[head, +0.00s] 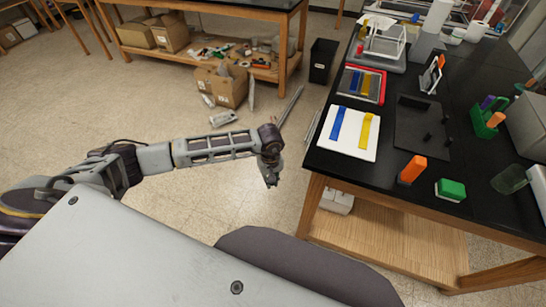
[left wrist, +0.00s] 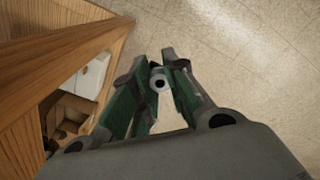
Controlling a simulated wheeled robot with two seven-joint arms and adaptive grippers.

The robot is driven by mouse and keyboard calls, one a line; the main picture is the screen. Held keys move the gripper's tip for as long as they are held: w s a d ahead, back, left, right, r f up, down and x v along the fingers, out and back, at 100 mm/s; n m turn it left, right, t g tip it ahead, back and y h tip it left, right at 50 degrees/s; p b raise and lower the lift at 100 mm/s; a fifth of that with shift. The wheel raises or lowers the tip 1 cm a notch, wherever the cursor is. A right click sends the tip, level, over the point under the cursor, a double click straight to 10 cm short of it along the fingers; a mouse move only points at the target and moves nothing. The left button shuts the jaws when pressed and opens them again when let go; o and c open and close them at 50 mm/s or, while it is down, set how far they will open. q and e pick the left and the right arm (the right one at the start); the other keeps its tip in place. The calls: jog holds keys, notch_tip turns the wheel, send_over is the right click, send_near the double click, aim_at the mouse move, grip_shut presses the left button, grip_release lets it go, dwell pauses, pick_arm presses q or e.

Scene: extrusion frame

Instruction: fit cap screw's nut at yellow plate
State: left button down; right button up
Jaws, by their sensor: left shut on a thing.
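My left gripper (head: 271,181) hangs over the floor, to the left of the black table, with its fingers pointing down. In the left wrist view its green-padded fingers (left wrist: 159,86) are shut on a small round grey piece (left wrist: 159,82) with a dark hole in its middle. I cannot tell whether this is the nut or the cap screw's head. A yellow plate (head: 365,131) lies beside a blue plate (head: 339,125) on a white board near the table's left edge, apart from the gripper. No screw can be made out there. My right gripper is out of view.
A red-rimmed tray (head: 381,98) with more blue and yellow strips lies farther back. A black mat (head: 413,133), an orange block (head: 412,169) and a green block (head: 450,190) are on the table. The table's wooden edge (left wrist: 75,62) is close in the wrist view.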

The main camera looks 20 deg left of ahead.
pick_arm(q)
jog(key=shift+s+a+f+m, duration=0.4)
jog(key=shift+f+m, duration=0.4)
jog(key=shift+m, duration=0.65)
jog(key=shift+s+a+f+m, duration=0.3)
jog(key=shift+s+f+m, duration=0.4)
jog(key=shift+m, duration=0.7)
jog(key=shift+s+a+f+m, duration=0.35)
jog(key=shift+f+m, duration=0.55)
jog(key=shift+m, duration=0.55)
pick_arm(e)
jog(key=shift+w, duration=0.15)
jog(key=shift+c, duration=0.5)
pick_arm(q)
jog(key=shift+a, duration=0.1)
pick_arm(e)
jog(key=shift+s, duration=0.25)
